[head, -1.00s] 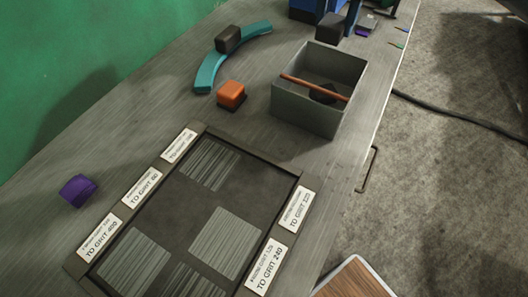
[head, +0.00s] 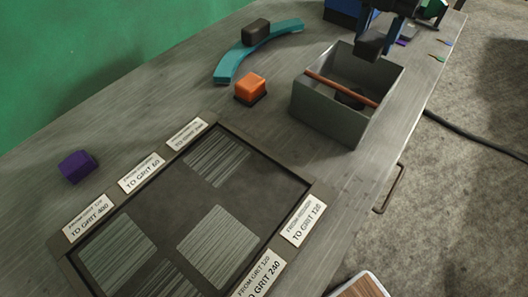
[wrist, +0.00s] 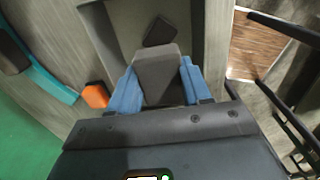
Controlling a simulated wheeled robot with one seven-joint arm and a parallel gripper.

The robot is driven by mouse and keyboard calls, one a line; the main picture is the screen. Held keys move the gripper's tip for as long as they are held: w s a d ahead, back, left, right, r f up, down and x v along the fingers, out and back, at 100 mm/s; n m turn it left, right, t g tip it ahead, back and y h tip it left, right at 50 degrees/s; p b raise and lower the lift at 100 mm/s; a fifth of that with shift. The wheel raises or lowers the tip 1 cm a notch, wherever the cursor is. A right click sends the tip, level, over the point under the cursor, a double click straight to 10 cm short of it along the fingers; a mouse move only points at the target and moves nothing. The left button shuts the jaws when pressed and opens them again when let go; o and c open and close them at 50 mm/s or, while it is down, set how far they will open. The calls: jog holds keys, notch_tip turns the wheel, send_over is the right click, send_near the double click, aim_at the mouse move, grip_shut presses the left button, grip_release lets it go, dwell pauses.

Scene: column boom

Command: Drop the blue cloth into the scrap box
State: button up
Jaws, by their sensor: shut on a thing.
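The scrap box (head: 325,117) is a grey open box near the table's right edge. A brown rod (head: 340,88) lies across it, and a dark piece (head: 348,98) lies inside. My gripper (head: 375,32) has blue fingers and is shut on a dark grey block (head: 372,45) over the far part of the box. In the wrist view the grey block (wrist: 160,75) sits between both blue fingers, with the box wall (wrist: 197,40) and the dark piece (wrist: 159,31) beyond. I cannot make out a blue cloth for certain; a small blue piece (head: 447,42) lies at the far right edge.
An orange block (head: 250,87) and a teal arc (head: 250,55) bearing a dark block (head: 256,32) stand left of the box. A labelled tray (head: 280,170) with grey striped sheets lies in front. A purple block (head: 77,166) is at left. The floor is right of the table.

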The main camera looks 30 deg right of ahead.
jog(key=shift+f, duration=0.25)
jog(key=o, duration=1.1)
jog(key=shift+o, duration=0.2)
jog(key=shift+r, duration=0.1)
notch_tip(320, 180, up, 8)
jog(key=shift+f, duration=0.2)
